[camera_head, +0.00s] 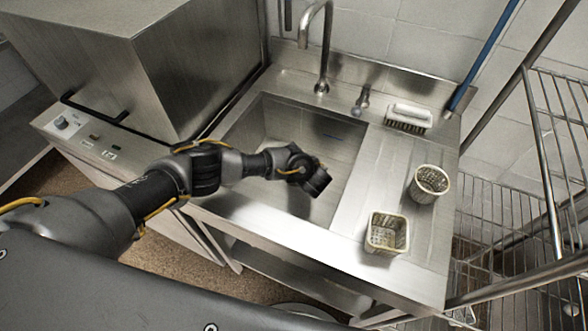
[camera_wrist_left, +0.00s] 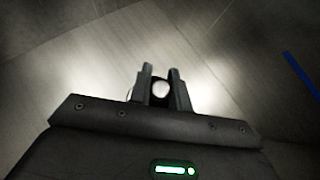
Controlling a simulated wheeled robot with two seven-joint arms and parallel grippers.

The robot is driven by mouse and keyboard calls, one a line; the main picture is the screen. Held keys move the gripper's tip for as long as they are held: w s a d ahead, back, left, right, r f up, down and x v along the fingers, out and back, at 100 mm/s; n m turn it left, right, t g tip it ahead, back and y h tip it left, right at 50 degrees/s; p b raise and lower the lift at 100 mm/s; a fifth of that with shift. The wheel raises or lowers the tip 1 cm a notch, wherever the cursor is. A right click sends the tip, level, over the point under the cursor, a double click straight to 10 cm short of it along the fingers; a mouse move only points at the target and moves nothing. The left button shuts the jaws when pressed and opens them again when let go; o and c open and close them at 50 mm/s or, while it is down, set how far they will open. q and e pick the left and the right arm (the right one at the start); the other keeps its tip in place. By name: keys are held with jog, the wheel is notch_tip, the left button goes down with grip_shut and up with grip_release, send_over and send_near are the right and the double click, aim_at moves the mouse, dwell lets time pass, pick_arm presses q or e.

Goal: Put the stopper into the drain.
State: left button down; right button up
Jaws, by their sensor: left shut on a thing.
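My left gripper (camera_head: 318,182) reaches down over the steel sink basin (camera_head: 270,118) in the head view. In the left wrist view its two fingers (camera_wrist_left: 161,88) are close together, shut on a small round thing with a bright top, which I take to be the stopper (camera_wrist_left: 160,88). The stopper is mostly hidden by the fingers, and I cannot make it out in the head view. I cannot make out the drain in either view; the gripper and arm cover part of the basin floor. My right gripper is not in view.
A tall faucet (camera_head: 326,50) and a small tap (camera_head: 361,100) stand behind the basin. A brush (camera_head: 408,118), a round basket (camera_head: 430,184) and a square perforated basket (camera_head: 386,233) are on the right drainboard (camera_head: 345,215). Wire shelves (camera_head: 505,220) stand farther right.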

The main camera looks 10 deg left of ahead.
pick_arm(q)
notch_tip(320, 180, down, 3)
jog(key=shift+f, duration=0.1)
jog(key=c, duration=1.3)
grip_release()
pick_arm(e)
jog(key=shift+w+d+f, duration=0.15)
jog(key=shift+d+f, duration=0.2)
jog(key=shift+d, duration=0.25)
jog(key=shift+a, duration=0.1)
